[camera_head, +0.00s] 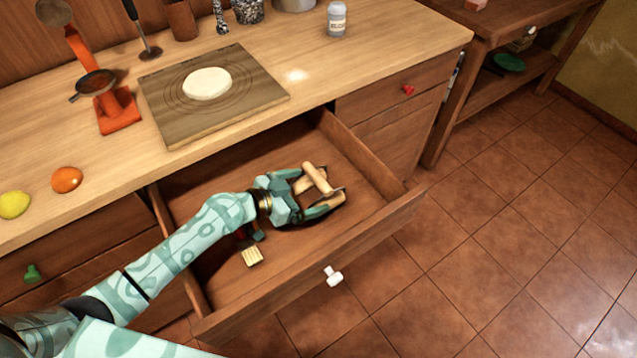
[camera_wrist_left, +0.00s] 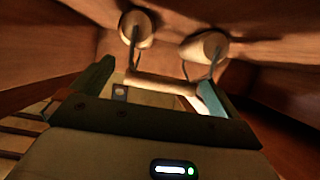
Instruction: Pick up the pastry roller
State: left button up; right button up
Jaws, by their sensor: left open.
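The pastry roller (camera_head: 318,179) is light wood and lies inside the open drawer (camera_head: 375,218). In the left wrist view its two round wooden ends show beyond my fingers, and its pale handle (camera_wrist_left: 160,85) spans the space between the fingers. My left gripper (camera_head: 322,190) is inside the drawer, open around the roller. Whether a finger touches it I cannot tell. The gripper hides part of the roller in the head view. My right gripper is not in view.
A brush (camera_head: 252,256) lies in the drawer near my left wrist. Drawer walls surround the gripper. On the counter above are a board (camera_head: 165,105) with dough (camera_head: 207,84), an orange (camera_head: 67,179), a lemon (camera_head: 14,205) and a jar (camera_head: 337,20).

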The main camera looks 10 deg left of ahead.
pick_arm(q)
jog(key=x, duration=0.2)
jog(key=shift+w+d+f, duration=0.1)
jog(key=shift+w+d, duration=0.1)
jog(key=c, duration=1.1)
jog(key=shift+o, duration=0.2)
